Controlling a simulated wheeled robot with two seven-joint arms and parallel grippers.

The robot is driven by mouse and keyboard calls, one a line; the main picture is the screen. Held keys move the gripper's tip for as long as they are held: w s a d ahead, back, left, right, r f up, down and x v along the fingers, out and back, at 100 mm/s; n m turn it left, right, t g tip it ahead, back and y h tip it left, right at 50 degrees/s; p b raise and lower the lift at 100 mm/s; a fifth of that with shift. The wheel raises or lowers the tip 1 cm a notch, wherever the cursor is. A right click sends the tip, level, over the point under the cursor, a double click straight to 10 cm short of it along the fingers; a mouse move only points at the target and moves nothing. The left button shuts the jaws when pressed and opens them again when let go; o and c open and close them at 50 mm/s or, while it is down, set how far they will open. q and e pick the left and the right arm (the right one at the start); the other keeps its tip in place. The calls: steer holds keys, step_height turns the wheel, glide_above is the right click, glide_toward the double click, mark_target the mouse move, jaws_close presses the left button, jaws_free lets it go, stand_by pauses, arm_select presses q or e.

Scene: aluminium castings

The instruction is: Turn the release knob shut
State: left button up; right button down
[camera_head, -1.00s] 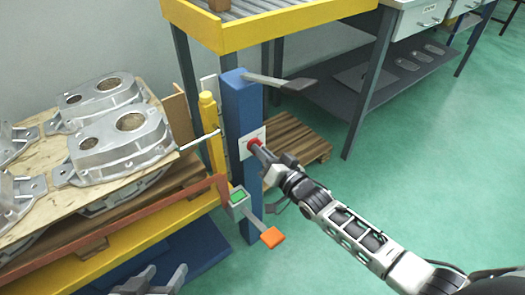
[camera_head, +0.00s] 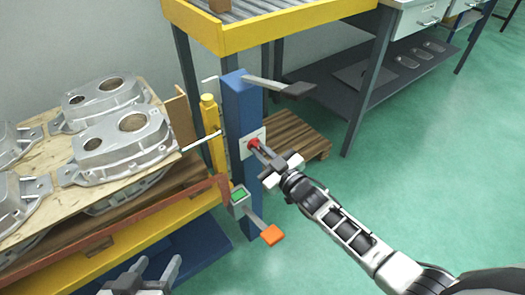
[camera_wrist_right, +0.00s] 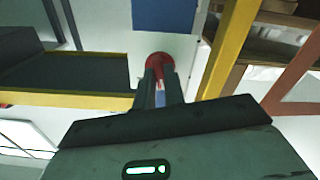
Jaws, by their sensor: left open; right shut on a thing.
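The red release knob (camera_head: 254,143) sits on a pale plate (camera_head: 246,148) on the side of the blue post (camera_head: 240,105). My right gripper (camera_head: 260,148) reaches it from the lower right and is shut on it. In the right wrist view the red knob (camera_wrist_right: 159,62) shows at the tips of the two dark fingers (camera_wrist_right: 160,85); the fingers hide its lower part. My left gripper (camera_head: 158,270) is open and empty at the bottom edge, low and well left of the post.
A pallet of aluminium castings (camera_head: 120,130) stands at the left. A yellow-framed roller table (camera_head: 270,30) is behind the post. A lever with a dark end (camera_head: 298,90) juts from the post top, an orange pedal (camera_head: 272,235) from below. Green floor is free at the right.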

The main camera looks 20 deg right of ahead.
steer(key=n, duration=0.3)
steer(key=shift+f+n, duration=0.1)
steer(key=shift+n, duration=1.2)
steer(key=c, duration=1.5)
jaws_free()
steer(key=shift+s, duration=0.1)
